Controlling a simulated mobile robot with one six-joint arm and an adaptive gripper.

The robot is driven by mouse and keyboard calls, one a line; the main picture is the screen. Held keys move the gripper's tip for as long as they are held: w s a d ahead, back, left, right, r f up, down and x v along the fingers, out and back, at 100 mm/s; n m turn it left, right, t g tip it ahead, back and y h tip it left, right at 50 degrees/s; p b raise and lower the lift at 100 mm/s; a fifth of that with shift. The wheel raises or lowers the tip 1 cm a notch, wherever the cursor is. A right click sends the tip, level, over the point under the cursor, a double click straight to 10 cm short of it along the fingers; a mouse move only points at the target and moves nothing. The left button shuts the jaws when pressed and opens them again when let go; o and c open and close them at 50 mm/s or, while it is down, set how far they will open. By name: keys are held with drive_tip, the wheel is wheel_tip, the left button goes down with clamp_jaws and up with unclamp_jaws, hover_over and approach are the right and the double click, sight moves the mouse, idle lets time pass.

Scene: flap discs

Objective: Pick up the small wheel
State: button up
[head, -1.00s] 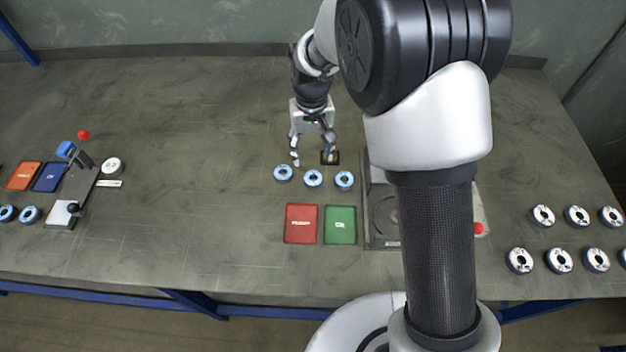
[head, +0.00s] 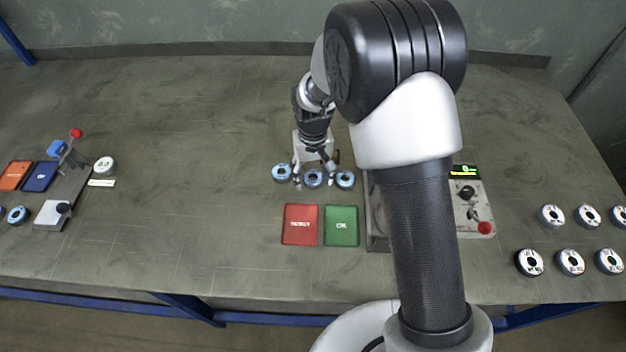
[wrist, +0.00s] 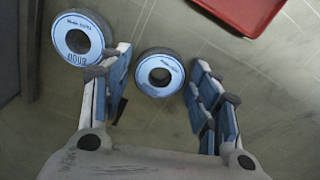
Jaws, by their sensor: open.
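A small ring-shaped wheel (head: 307,180) with a pale blue face and dark rim lies flat on the bench, the middle one of a row of three. My gripper (head: 314,178) is above it, pointing down, with one finger on each side. In the wrist view my gripper (wrist: 161,64) is open, and the wheel (wrist: 143,76) shows between the fingertips. No clear contact shows. A second blue wheel (wrist: 66,40) with printed lettering lies just left of the left finger. In the head view the row's outer wheels are the left one (head: 275,173) and the right one (head: 339,180).
A red tray (head: 300,225) and a green tray (head: 341,226) lie in front of the row. A machine with a control panel (head: 469,210) stands to the right, partly behind my arm. Several white-faced wheels (head: 571,262) lie far right. A lever fixture (head: 63,190) stands left.

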drive_tip(key=shift+r, duration=0.1)
drive_tip(key=c, duration=0.9)
drive_tip(key=shift+o, duration=0.2)
